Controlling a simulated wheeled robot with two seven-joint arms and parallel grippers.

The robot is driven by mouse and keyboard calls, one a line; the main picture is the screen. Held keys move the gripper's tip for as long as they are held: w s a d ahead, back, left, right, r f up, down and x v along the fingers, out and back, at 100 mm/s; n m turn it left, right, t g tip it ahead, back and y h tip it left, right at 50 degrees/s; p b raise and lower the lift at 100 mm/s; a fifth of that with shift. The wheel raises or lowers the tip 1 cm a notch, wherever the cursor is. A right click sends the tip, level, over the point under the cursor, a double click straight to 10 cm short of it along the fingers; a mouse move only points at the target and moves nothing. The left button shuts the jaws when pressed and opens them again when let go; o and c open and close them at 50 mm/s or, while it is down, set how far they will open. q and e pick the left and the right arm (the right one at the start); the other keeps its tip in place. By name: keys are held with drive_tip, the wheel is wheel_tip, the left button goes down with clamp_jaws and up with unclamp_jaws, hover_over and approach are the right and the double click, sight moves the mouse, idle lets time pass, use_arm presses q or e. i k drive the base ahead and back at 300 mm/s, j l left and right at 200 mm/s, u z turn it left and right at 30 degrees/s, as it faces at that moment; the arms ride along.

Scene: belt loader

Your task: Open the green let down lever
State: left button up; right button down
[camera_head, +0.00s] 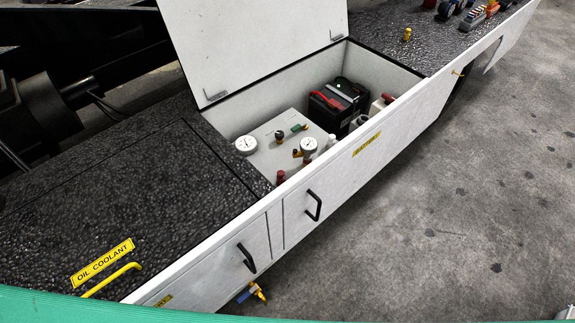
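The green lever (299,128) is a small green handle on the pale panel (264,163) inside the open white compartment. It sits on the panel's far side, right of a small dark-and-brass fitting (279,136). Its exact position, open or closed, is too small to tell. Neither of my grippers is in view.
The raised white lid (255,45) stands behind the compartment. Near the lever are gauges (309,146), a red-topped knob (280,177) and a black battery (335,106). The white side wall (330,185) has black handles. A yellow bar (112,280) lies front left. Grey floor (470,190) is open at right.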

sight(296, 128)
drive_tip(key=i+l+u, duration=0.1)
drive_tip(key=l, duration=0.85)
drive_tip(key=i+l+u, duration=0.15)
drive_tip(key=l, duration=0.75)
drive_tip(key=l+u, duration=0.1)
drive_tip(key=l, duration=0.85)
drive_tip(key=i, duration=0.05)
